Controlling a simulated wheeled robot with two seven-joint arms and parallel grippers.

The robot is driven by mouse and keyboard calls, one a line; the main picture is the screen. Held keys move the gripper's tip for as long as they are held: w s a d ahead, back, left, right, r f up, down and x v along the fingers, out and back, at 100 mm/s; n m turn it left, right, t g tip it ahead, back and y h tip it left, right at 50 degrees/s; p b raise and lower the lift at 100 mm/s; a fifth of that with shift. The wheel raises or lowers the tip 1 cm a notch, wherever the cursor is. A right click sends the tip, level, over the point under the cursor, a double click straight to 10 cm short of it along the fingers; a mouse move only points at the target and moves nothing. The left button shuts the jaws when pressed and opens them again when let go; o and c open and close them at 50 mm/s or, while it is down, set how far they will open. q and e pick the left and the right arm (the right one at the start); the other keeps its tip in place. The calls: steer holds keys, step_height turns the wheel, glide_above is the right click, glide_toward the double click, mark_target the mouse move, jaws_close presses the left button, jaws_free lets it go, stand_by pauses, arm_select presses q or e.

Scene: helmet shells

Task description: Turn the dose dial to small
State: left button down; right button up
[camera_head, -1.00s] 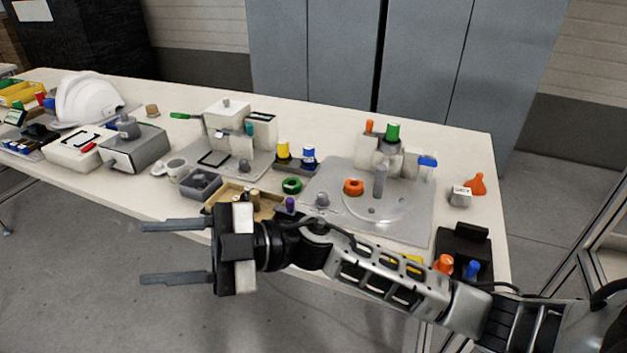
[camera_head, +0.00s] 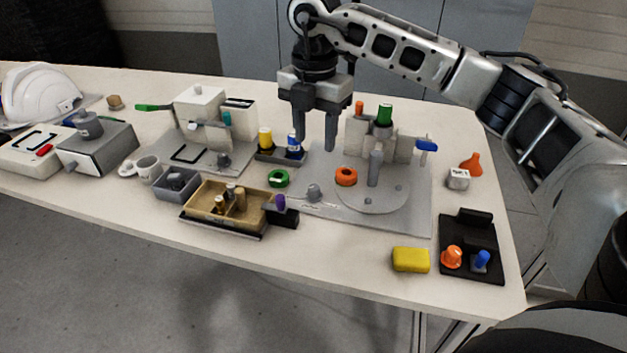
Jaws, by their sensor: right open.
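A small grey knob (camera_head: 314,193) stands at the front left of a grey base plate (camera_head: 410,215), with faint marks beside it that are too small to read. It looks like the dose dial, but its setting cannot be made out. A similar grey knob (camera_head: 224,161) sits on another plate further left. My right gripper (camera_head: 316,146) points down with its two fingers apart and empty. It hangs above the table, behind the first knob in the picture and not touching it. My left gripper is not in view.
A wooden tray (camera_head: 205,205) stands front left. The front table strip is mostly clear.

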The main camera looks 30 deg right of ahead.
mark_target(314, 187)
step_height(314, 187, down, 12)
steer(key=shift+r, duration=0.2)
jaws_close()
